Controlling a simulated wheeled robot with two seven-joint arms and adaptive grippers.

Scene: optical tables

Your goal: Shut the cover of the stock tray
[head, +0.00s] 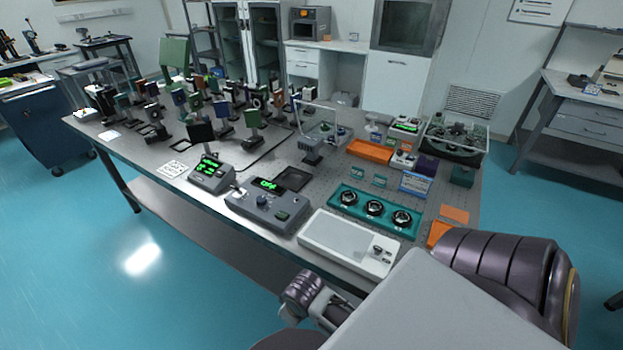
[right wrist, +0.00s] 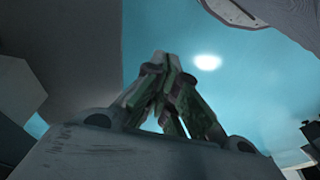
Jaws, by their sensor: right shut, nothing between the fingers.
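In the head view, a clear panel (head: 318,116) stands raised over small parts near the back middle of the table. It looks like an open cover, but I cannot tell for certain that it belongs to the stock tray. A clear-sided box (head: 482,148) with dark parts in it stands at the back right. My right gripper (right wrist: 172,62) shows in the right wrist view with its fingers together and nothing between them, above the blue floor and away from the tray. My right arm covers the front right of the head view. My left gripper is not in view.
A teal holder (head: 345,209) with three round mounts, a white flat device (head: 327,238) and a grey controller (head: 262,212) line the front edge. An orange bin (head: 370,151) lies behind the holder. Crowded optics mounts (head: 252,118) fill the left. Free surface is small.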

